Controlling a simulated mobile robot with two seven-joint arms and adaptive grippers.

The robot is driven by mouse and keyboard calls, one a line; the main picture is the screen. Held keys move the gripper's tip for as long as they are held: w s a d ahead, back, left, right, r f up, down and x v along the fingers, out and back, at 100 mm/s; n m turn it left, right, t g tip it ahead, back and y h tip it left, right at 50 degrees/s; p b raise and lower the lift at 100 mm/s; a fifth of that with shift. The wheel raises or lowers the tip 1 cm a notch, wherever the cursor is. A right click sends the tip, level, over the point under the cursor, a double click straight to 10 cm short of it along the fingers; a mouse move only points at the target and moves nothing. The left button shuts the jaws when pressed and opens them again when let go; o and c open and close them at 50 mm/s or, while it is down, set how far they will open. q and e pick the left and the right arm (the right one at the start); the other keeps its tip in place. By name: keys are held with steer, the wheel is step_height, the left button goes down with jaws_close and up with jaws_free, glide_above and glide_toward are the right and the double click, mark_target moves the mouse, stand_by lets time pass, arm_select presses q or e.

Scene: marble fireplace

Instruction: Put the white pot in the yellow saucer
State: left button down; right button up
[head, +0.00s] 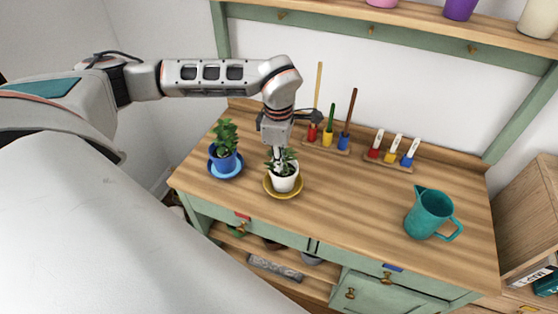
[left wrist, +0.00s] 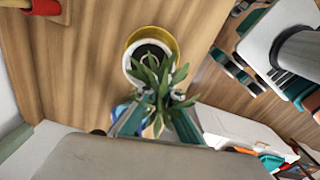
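The white pot (head: 284,184) with a green plant stands upright in the yellow saucer (head: 270,190) on the wooden counter. In the left wrist view the white pot (left wrist: 129,62) shows with the yellow saucer (left wrist: 172,38) around its far side. My left gripper (head: 279,156) is right above the pot, among the leaves. In the left wrist view its two teal-grey fingers (left wrist: 158,122) are spread apart, with leaves between them and the pot's rim beyond them. The leaves hide part of the pot and the fingertips. My right gripper is not in view.
A blue pot (head: 224,160) with a plant stands in a blue saucer (head: 213,172) to the left. A teal jug (head: 428,213) is at the right. The counter's middle is clear.

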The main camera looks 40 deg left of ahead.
arm_select(q)
steer(key=c, duration=2.2)
jaws_free()
steer(key=shift+f, duration=0.15)
steer(key=shift+c, duration=0.2)
step_height(320, 180, up, 12)
steer(key=shift+r+b, duration=0.2)
steer(key=shift+b, duration=0.1)
steer(key=shift+s, duration=0.1)
